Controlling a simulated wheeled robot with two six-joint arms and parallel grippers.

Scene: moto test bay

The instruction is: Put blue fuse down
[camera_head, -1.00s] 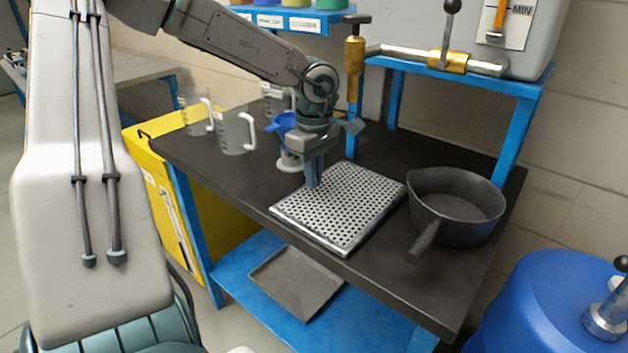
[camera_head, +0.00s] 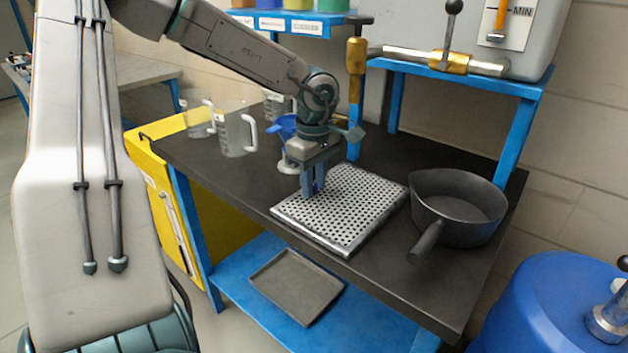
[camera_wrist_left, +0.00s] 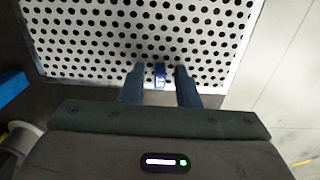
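The small blue fuse (camera_wrist_left: 160,73) shows in the left wrist view near the edge of the perforated metal plate (camera_wrist_left: 85,40). It appears to rest on the plate. My left gripper (camera_head: 313,194) points down over the left part of this plate (camera_head: 355,215), which lies on the dark bench. In the left wrist view, my left gripper (camera_wrist_left: 160,88) is open, with a finger on each side of the fuse and a gap on both sides. In the head view the fuse cannot be made out at the fingers. My right gripper is not in view.
A dark pan (camera_head: 455,205) stands right of the plate. Clear measuring jugs (camera_head: 236,135) and a blue funnel (camera_head: 285,127) stand at the bench's back left. A blue raised stand (camera_head: 515,130) is behind. A grey tray (camera_head: 295,285) lies on the lower shelf.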

